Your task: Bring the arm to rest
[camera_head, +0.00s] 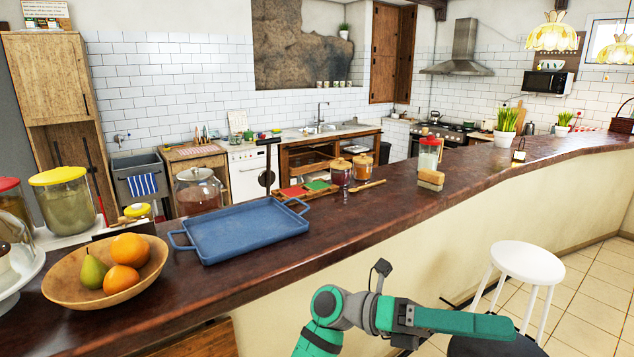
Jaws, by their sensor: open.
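My green and grey arm (337,306) shows at the bottom of the view, folded in front of the bar counter (345,243). One green link stretches right, toward the stools. A small dark grey part sticks up beside the arm's joint. I cannot make out the fingers of my gripper in this view. Nothing is seen held by the arm.
A white stool (527,262) and a dark stool are close to the arm at right. Tiled floor lies beyond.

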